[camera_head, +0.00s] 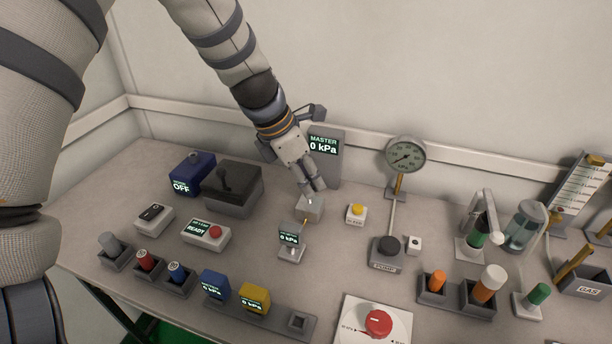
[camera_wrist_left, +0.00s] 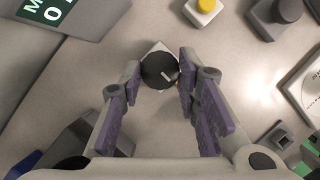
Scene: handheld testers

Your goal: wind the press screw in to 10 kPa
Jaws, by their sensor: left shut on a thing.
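The press screw shows in the left wrist view as a round black knob (camera_wrist_left: 160,71) with a pale mark, on a small light block. In the head view this block (camera_head: 309,209) sits mid-bench, and the knob is hidden by my fingers. My left gripper (camera_head: 316,190) reaches down onto it from above and is shut on the knob; its fingers (camera_wrist_left: 160,82) flank the knob in the wrist view. The master display (camera_head: 323,146) behind reads 0 kPa. A small tester (camera_head: 290,240) in front of the block also reads 0 kPa. My right gripper is not in view.
A yellow button box (camera_head: 356,213) stands close right of the block, then a black-knobbed box (camera_head: 386,250) and a dial gauge (camera_head: 405,155). A dark grey lever box (camera_head: 232,188) is to the left. Blue and yellow testers (camera_head: 254,297) sit in front. A red knob panel (camera_head: 377,322) is at the front.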

